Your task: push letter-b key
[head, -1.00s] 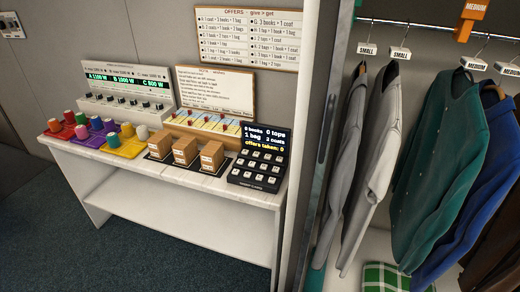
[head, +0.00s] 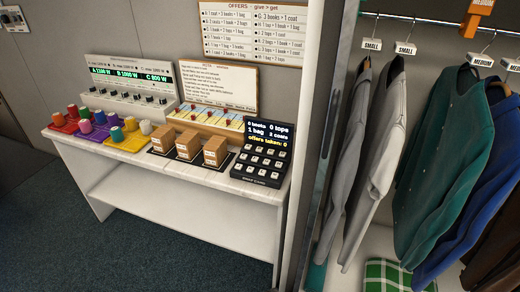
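A black keypad terminal (head: 259,152) stands at the right end of the white shelf table. Its screen (head: 268,134) reads 0 books, 0 tops, 1 bag, 2 coats and offers taken: 0. Below the screen are rows of small light keys (head: 261,157). Their letters are too small to read, so I cannot tell which key is letter B. My gripper is not in the head view.
Three small cardboard boxes (head: 189,145) stand just left of the keypad. Coloured pegs on trays (head: 98,127) and a power panel (head: 125,87) stand further left. An offers board (head: 254,31) hangs above. A partition (head: 318,140) and hanging clothes (head: 440,165) are on the right.

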